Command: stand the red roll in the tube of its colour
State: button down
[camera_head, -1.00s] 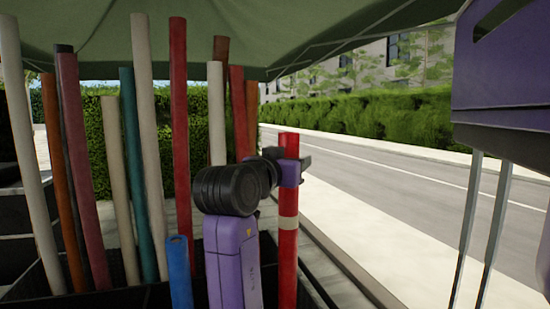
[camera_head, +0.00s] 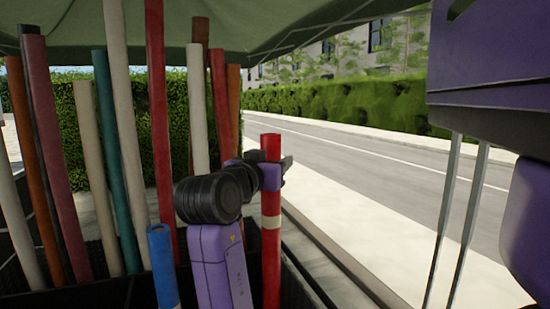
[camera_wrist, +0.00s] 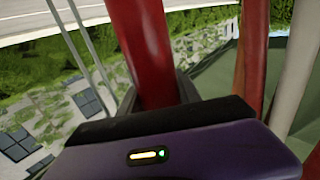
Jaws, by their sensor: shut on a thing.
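The red roll (camera_head: 271,247) is upright in the head view, with a pale band partway down; its lower end is out of frame. My gripper (camera_head: 268,175) is shut around it near its top. In the wrist view the red roll (camera_wrist: 143,45) passes between dark fingers (camera_wrist: 182,88), slightly tilted in that picture. I cannot make out a red tube. A short blue tube (camera_head: 162,268) with an open top stands left of my arm.
Several tall rolls, such as a teal one (camera_head: 117,160), a white one (camera_head: 122,120) and a dark red one (camera_head: 157,120), stand in a dark crate (camera_head: 75,298) at left. A green canopy (camera_head: 255,25) hangs above. Pavement and road lie at right.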

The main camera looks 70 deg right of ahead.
jog(key=b, duration=0.6)
send_over(267, 242)
jog(key=d, duration=0.5)
jog(key=shift+s+a+f, duration=0.1)
jog(key=shift+f, duration=2.25)
jog(key=shift+s+f, duration=0.1)
jog(key=shift+f, duration=2.25)
jog(key=shift+f+b, duration=3.1)
jog(key=shift+f, duration=0.95)
jog(key=shift+f+b, duration=0.35)
jog(key=shift+f, duration=0.05)
jog(key=c, duration=0.8)
grip_release()
jog(key=shift+o, duration=0.2)
jog(key=shift+r, duration=0.2)
jog(key=shift+a, duration=0.1)
jog(key=a, duration=0.2)
jog(key=a+b, duration=0.1)
jog(key=a, duration=0.4)
jog(key=shift+w+a, duration=0.3)
